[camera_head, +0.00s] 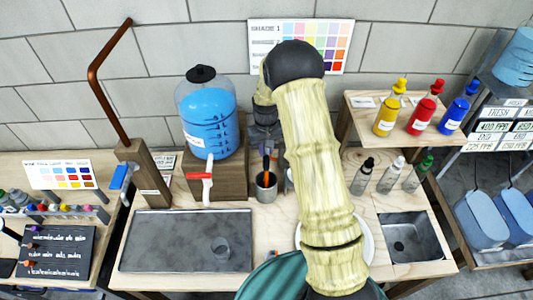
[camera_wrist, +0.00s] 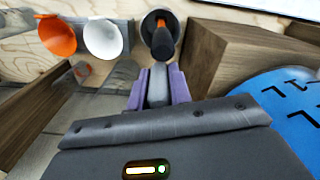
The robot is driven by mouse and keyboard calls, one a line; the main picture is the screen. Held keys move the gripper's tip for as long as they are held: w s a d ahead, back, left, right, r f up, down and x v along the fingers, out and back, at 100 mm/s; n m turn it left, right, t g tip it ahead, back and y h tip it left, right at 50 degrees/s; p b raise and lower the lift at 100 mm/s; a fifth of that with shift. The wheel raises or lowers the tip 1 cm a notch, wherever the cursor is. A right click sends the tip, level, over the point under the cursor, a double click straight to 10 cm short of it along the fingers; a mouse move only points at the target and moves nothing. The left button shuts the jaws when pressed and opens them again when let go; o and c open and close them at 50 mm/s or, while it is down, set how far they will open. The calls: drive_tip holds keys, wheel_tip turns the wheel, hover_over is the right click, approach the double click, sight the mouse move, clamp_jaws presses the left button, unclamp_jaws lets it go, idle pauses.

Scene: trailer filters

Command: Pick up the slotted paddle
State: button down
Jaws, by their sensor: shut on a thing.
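A tool with a black and orange handle (camera_head: 266,162), which I take for the slotted paddle, stands upright in a dark cup (camera_head: 266,187) beside the wooden stand. Its slotted end is hidden inside the cup. In the wrist view its handle (camera_wrist: 163,44) lies in line with the tips of my gripper (camera_wrist: 157,85). The purple fingers are close together, with a grey piece between them. My gripper is shut on the handle, above the cup (camera_wrist: 158,20). In the head view my arm hides part of the gripper.
A blue water jug (camera_head: 208,118) on a wooden stand (camera_head: 217,173) is close on the left. An orange cone (camera_wrist: 57,36) and a white cone (camera_wrist: 103,38) are near the cup. Small bottles (camera_head: 391,177) stand to the right. A grey tray (camera_head: 160,240) lies front left.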

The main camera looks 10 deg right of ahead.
wheel_tip(320, 180, up, 27)
drive_tip(key=b, duration=0.6)
drive_tip(key=shift+r, duration=0.15)
